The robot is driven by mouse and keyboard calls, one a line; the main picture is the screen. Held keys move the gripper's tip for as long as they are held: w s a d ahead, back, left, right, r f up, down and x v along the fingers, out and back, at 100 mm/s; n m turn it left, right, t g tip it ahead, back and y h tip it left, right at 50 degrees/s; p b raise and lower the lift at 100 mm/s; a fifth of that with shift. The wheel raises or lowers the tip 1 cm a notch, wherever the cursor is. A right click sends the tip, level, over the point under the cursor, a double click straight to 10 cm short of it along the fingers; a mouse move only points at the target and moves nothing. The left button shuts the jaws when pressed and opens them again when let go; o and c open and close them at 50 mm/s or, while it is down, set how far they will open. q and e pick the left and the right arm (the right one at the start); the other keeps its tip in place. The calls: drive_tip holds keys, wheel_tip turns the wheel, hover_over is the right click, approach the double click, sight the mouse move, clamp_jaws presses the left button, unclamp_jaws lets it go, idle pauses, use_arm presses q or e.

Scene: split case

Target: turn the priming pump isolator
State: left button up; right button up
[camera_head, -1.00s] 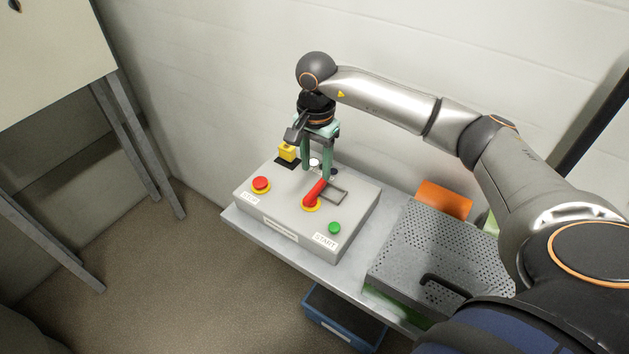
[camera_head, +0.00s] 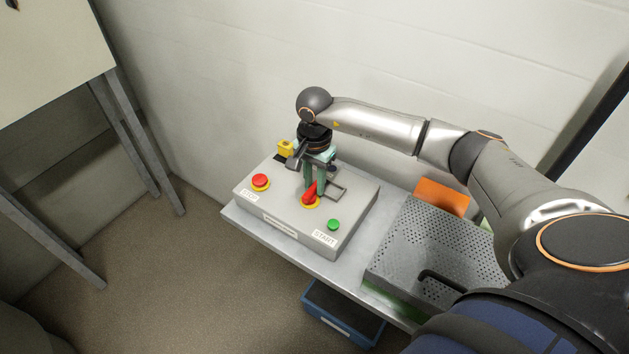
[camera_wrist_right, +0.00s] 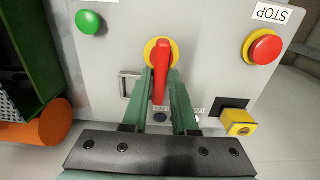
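The isolator is a red lever handle (camera_head: 310,192) on a round yellow base, on top of a grey control box (camera_head: 262,212). In the right wrist view the red handle (camera_wrist_right: 161,70) points from its yellow base toward my gripper. My right gripper (camera_head: 315,185) reaches down over the box, with its green fingers at the handle. In the right wrist view its fingers (camera_wrist_right: 164,88) stand apart on either side of the handle's free end. I cannot tell whether either finger touches it. My left gripper is not in view.
The box also carries a red STOP button (camera_head: 261,181), a green START button (camera_head: 333,225), a yellow block (camera_head: 286,149) and a metal loop (camera_wrist_right: 124,86). A perforated grey case (camera_head: 430,240) and an orange object (camera_head: 442,197) are to the right. A blue bin (camera_head: 343,314) is below.

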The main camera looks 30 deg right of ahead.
clamp_jaws()
idle(0.4)
drive_tip(key=m, duration=0.2)
drive_tip(key=m+b, duration=0.1)
drive_tip(key=shift+s+d+m, duration=0.1)
drive_tip(key=shift+s+m, duration=0.2)
drive_tip(key=shift+m, duration=0.1)
drive_tip(key=m, duration=0.4)
drive_tip(key=shift+s+b, duration=0.4)
drive_tip(key=m, duration=0.5)
drive_tip(key=shift+s+a+m+b, duration=0.3)
drive_tip(key=shift+s+a+m, duration=0.05)
drive_tip(key=shift+s+m, duration=0.05)
drive_tip(key=m, duration=0.4)
drive_tip(key=shift+s+a, duration=0.2)
drive_tip(key=shift+a, duration=0.1)
drive_tip(key=shift+m, duration=0.3)
